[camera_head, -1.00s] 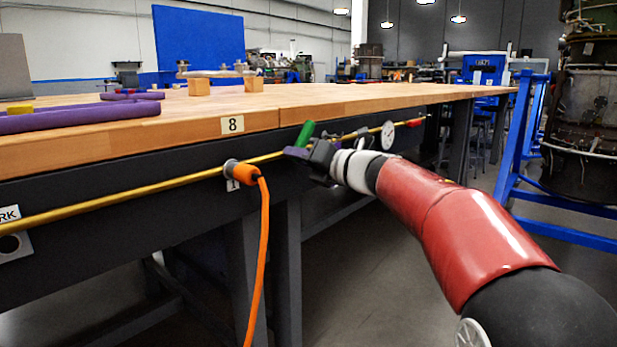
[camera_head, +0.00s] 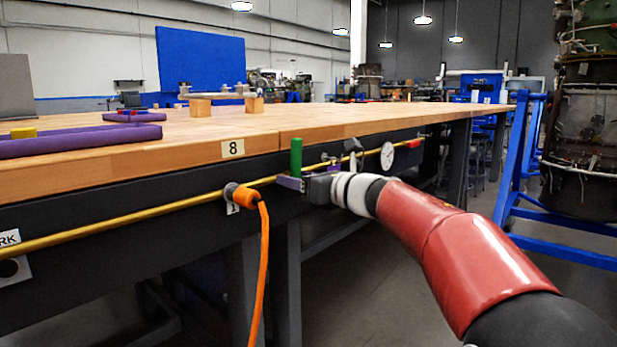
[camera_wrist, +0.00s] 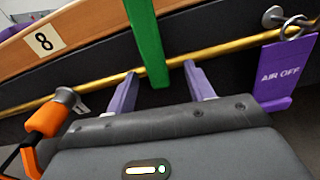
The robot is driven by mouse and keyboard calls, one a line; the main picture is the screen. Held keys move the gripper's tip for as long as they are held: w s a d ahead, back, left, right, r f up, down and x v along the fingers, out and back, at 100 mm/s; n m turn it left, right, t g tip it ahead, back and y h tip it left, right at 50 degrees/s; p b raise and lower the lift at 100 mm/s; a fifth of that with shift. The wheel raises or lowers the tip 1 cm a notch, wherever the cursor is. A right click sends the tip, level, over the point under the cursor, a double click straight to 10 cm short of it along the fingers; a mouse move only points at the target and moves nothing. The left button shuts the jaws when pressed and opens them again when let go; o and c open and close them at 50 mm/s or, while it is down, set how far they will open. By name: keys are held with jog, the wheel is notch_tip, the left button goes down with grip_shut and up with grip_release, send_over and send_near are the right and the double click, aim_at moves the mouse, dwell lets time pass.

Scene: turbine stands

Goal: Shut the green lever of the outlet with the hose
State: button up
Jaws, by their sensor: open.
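The green lever (camera_head: 296,157) stands about upright at the brass pipe under the table edge, right of the orange hose fitting (camera_head: 244,197). In the wrist view the lever (camera_wrist: 147,40) crosses the pipe and reaches down between the two purple fingers. My gripper (camera_head: 291,183) is at the lever's lower end; its fingers (camera_wrist: 160,71) are open, one on each side of the lever with gaps showing. The hose fitting (camera_wrist: 45,122) shows at left in the wrist view.
The brass pipe (camera_head: 120,214) runs along the table's dark front. A purple AIR OFF tag (camera_wrist: 278,75) hangs from a ring close right of my gripper. A round gauge (camera_head: 387,155) is farther right. The orange hose (camera_head: 262,270) hangs down. A blue stand (camera_head: 515,160) is at right.

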jog(key=shift+v, duration=2.5)
jog(key=shift+c, duration=0.4)
jog(key=shift+s+d+r+p, duration=0.1)
jog(key=shift+r+p, duration=0.05)
jog(key=shift+p, duration=0.2)
jog(key=shift+c, duration=0.8)
jog(key=shift+p+x, duration=1.95)
jog(key=shift+x, duration=0.75)
jog(key=shift+b, duration=0.3)
